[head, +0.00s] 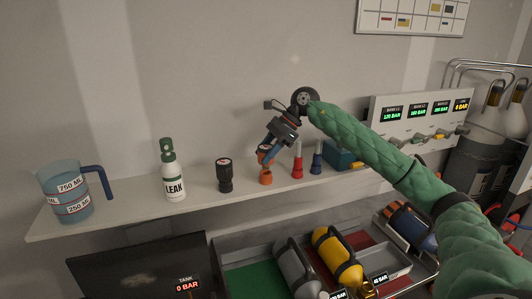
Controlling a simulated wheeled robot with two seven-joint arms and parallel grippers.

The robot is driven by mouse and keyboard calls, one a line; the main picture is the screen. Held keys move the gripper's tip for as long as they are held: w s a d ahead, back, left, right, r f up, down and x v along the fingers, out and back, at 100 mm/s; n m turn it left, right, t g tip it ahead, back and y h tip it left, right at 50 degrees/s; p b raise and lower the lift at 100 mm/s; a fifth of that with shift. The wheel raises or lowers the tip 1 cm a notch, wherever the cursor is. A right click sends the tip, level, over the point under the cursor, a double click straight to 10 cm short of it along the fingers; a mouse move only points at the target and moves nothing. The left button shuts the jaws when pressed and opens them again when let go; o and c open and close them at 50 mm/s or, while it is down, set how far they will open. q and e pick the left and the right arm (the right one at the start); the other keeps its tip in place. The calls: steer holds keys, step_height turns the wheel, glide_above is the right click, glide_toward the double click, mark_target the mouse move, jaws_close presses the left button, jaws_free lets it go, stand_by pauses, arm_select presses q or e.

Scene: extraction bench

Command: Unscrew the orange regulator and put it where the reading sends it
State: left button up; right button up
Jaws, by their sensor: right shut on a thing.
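The orange regulator (265,178) is upright at the shelf, right of a similar black regulator (224,176). My right gripper (267,155) comes down on it from above right and is shut on its upper part, which the fingers partly hide. I cannot tell whether its base touches the shelf. A dark box with a small display (187,287) reading "TANK 0 BAR" is at the lower left. My left gripper is not in view.
The shelf (120,203) also holds a measuring jug (68,200), a LEAK bottle (174,178), and red (298,166) and blue (316,160) pieces. Below, a tray holds grey (296,268) and yellow (337,258) cylinders. A panel with BAR readouts (420,112) is at right.

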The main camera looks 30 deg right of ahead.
steer(key=shift+s+d+f+b, duration=0.1)
steer(key=shift+f+b, duration=0.75)
steer(key=shift+f, duration=0.1)
steer(key=shift+f, duration=0.25)
steer(key=shift+r+b, duration=0.1)
steer(key=shift+b, duration=0.25)
steer(key=shift+w+a+r, duration=0.2)
steer(key=shift+r, duration=0.15)
steer(key=shift+s+d+r, duration=0.15)
steer(key=shift+r, duration=0.15)
steer(key=shift+p, duration=0.3)
steer(key=shift+b, duration=0.3)
